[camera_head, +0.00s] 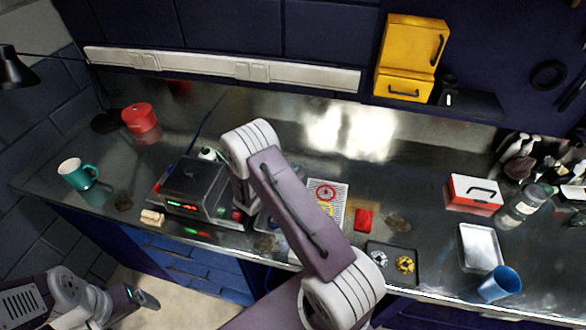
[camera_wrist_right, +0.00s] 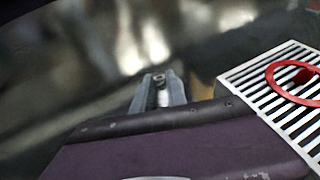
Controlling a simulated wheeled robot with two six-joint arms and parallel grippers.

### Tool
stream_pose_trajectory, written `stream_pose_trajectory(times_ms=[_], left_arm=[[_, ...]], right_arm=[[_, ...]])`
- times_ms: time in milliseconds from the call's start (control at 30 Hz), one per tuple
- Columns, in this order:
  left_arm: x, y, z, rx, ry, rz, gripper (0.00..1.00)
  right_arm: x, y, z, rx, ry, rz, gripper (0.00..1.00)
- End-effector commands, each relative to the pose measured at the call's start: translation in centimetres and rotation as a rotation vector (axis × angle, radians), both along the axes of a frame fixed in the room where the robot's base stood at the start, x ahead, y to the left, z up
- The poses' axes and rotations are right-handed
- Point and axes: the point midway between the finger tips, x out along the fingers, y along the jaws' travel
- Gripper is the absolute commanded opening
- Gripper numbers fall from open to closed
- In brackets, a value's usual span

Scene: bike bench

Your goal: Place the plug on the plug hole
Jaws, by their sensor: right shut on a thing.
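My right arm reaches up from the bottom middle of the head view and bends down beside a dark box; its fingertips are hidden there. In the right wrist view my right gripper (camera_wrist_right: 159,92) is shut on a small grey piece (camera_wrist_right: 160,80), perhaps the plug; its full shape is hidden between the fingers. I cannot pick out the plug hole in either view. The dark box with lit displays (camera_head: 193,182) stands on the bench left of the right arm. My left gripper (camera_head: 146,299) is low at the left, off the bench, its jaw opening unclear.
A striped card with a red ring (camera_head: 326,192) lies right of my arm, also in the wrist view (camera_wrist_right: 264,81). A red block (camera_head: 363,219), a dark tray (camera_head: 392,278), a metal tray (camera_head: 480,247) and a blue cup (camera_head: 501,284) stand rightward. A teal mug (camera_head: 77,174) is left.

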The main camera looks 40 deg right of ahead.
Motion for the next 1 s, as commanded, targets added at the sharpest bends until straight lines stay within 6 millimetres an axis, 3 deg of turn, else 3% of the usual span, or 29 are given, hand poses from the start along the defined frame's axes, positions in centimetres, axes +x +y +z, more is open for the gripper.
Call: stream_pose_trajectory(times_ms=[100,133,200,567,767,1000], left_arm=[[0.0,0.0,-0.6,0.0,0.0,0.0,0.87],[0.0,0.0,-0.4,0.0,0.0,0.0,0.87],[0.0,0.0,-0.3,0.0,0.0,0.0,0.87],[0.0,0.0,0.3,0.0,0.0,0.0,0.87],[0.0,0.0,-0.5,0.0,0.0,0.0,0.87],[0.0,0.0,-1.1,0.0,0.0,0.0,0.87]], right_arm=[[0.0,0.0,-0.5,0.0,0.0,0.0,0.0],[0.0,0.0,-0.3,0.0,0.0,0.0,0.26],[0.0,0.0,-0.3,0.0,0.0,0.0,0.39],[0.0,0.0,0.3,0.0,0.0,0.0,0.39],[-1.1,2.9,1.2,0.0,-0.001,0.005,0.39],[-3.0,7.6,3.3,0.001,-0.002,0.006,0.39]])
